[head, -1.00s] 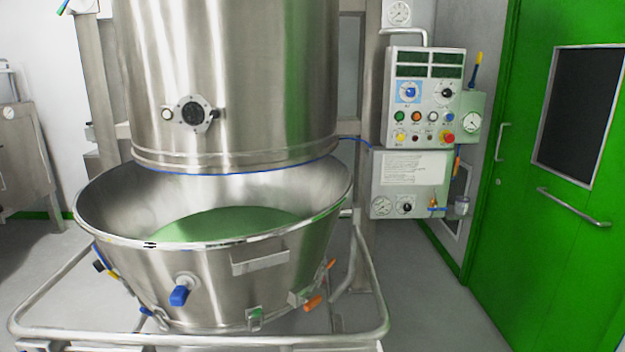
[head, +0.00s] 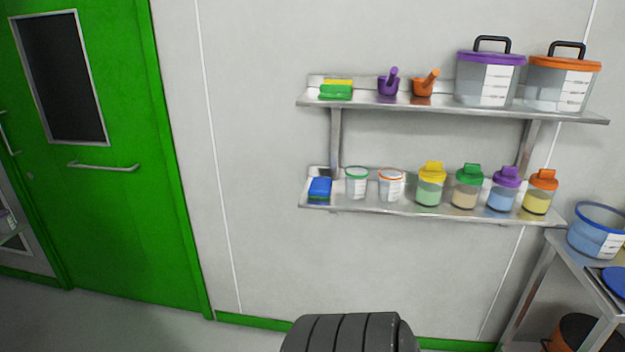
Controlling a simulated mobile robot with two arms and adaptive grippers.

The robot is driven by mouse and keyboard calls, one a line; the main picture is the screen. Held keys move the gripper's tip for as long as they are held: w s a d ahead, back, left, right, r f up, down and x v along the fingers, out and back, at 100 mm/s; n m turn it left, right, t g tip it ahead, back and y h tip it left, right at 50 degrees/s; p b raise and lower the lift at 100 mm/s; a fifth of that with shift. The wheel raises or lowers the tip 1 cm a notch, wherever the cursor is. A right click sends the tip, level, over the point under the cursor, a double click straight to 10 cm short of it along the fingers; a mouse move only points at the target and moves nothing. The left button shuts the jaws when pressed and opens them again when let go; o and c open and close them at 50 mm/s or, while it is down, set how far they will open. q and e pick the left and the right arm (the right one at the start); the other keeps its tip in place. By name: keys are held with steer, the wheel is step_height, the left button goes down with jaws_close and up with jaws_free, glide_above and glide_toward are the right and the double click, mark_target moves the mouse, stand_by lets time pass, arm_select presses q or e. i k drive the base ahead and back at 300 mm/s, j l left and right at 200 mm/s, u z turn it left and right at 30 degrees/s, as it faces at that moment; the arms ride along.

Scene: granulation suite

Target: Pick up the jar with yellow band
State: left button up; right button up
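On the lower wall shelf (head: 400,209) stand several jars in a row. The jar with the yellow lid and collar (head: 430,187) is the only one with a yellow top; its contents look pale green. To its right are a green-lidded jar (head: 467,188) with tan contents, a purple-lidded jar (head: 502,191) with blue contents and an orange-lidded jar (head: 541,194) with yellow contents. All stand upright. Neither of my grippers is in view.
Left of the jars are two cups, green-rimmed (head: 356,184) and orange-rimmed (head: 391,186), and a blue block (head: 320,188). The upper shelf (head: 440,104) holds mortars and lidded tubs. A table (head: 590,270) stands at right, a green door (head: 90,220) at left. Floor shows below.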

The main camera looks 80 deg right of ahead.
mark_target(428, 193)
steer(key=z, duration=3.2)
